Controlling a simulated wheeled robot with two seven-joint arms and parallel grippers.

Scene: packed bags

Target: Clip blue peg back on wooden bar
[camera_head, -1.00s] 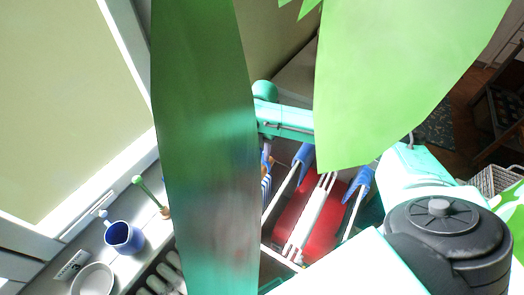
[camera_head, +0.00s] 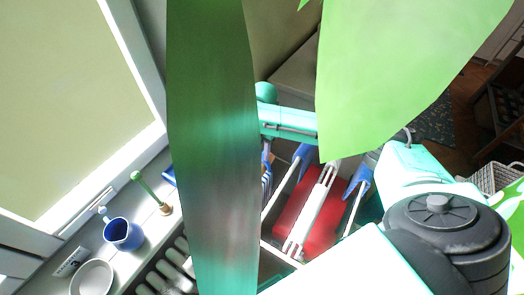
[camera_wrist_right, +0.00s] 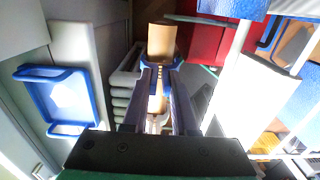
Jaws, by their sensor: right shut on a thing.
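In the right wrist view my right gripper (camera_wrist_right: 160,72) is shut on a blue peg (camera_wrist_right: 146,63), of which only small parts show at the fingertips. A tan wooden bar (camera_wrist_right: 161,40) shows just beyond the fingertips, and a pale wooden piece also shows between the fingers. The blue peg appears to be against the wooden bar; whether it is clipped round it I cannot tell. In the head view large green leaves hide most of the area round the right gripper. My left gripper is not in view.
Leaves (camera_head: 212,130) block much of the head view. A red case (camera_head: 300,215) with white bars lies beyond my right arm. A blue mug (camera_head: 123,234) and white bowl (camera_head: 92,277) stand on the sill at left. A blue-framed tray (camera_wrist_right: 62,100) lies left of the gripper.

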